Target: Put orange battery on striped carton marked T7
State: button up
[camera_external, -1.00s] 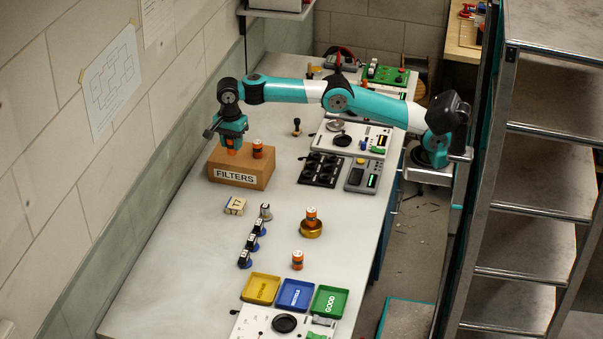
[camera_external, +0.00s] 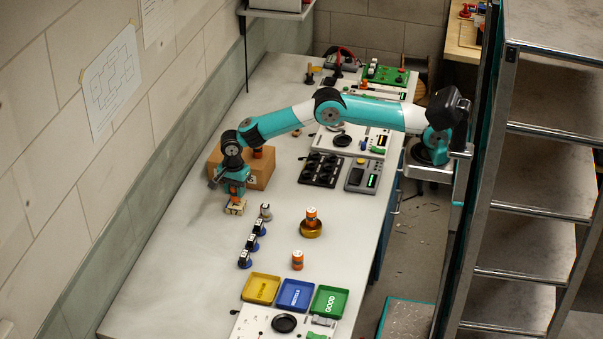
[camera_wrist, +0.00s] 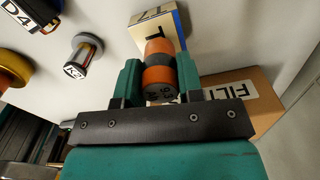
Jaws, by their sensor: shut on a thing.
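My gripper (camera_external: 235,189) is shut on an orange battery (camera_wrist: 159,79) with a dark grey band, seen between the two fingers in the wrist view. The pale striped carton (camera_external: 236,208) marked T7 stands on the bench directly below my gripper; it also shows just beyond the battery in the wrist view (camera_wrist: 178,31). The battery's far end overlaps the carton in that view, and I cannot tell whether they touch. My gripper hides much of the battery in the external view.
The FILTERS box (camera_external: 262,174) stands close behind, with another orange battery (camera_external: 257,152) on it. More orange batteries are on a brass stand (camera_external: 311,229) and on the bench (camera_external: 297,261). Small dark-and-white cylinders (camera_external: 259,227) stand right of the carton. The bench left of it is clear.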

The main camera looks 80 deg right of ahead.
jog(key=shift+f, duration=0.55)
jog(key=shift+f, duration=0.2)
jog(key=o, duration=1)
jog(key=shift+c, duration=0.2)
